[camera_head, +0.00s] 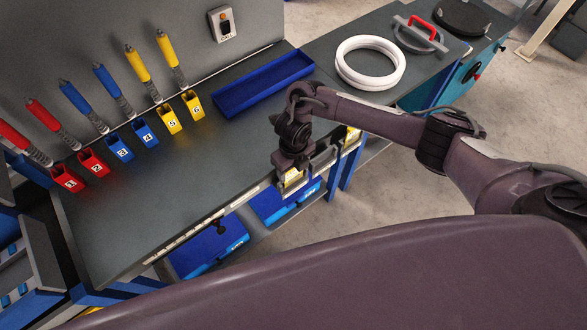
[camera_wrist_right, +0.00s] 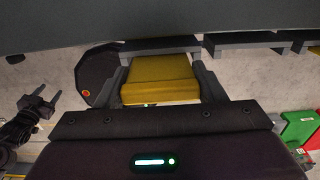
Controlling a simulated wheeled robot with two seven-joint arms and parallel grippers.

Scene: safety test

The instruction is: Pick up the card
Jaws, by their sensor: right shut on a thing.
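The card is a yellow flat piece; it shows in the wrist view (camera_wrist_right: 160,82) between the two fingers of my right gripper (camera_wrist_right: 160,75). In the head view my right gripper (camera_head: 291,174) is at the front edge of the workbench, pointing down, shut on the card. Only a small yellow part of the card (camera_head: 292,178) shows there. The card is by grey holders along the bench edge; I cannot tell whether it is clear of its holder. My left gripper is not in the head view.
A blue tray (camera_head: 265,86) and white rings (camera_head: 369,64) lie farther right. Blue bins (camera_head: 207,252) sit below the front edge. The bench middle is clear.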

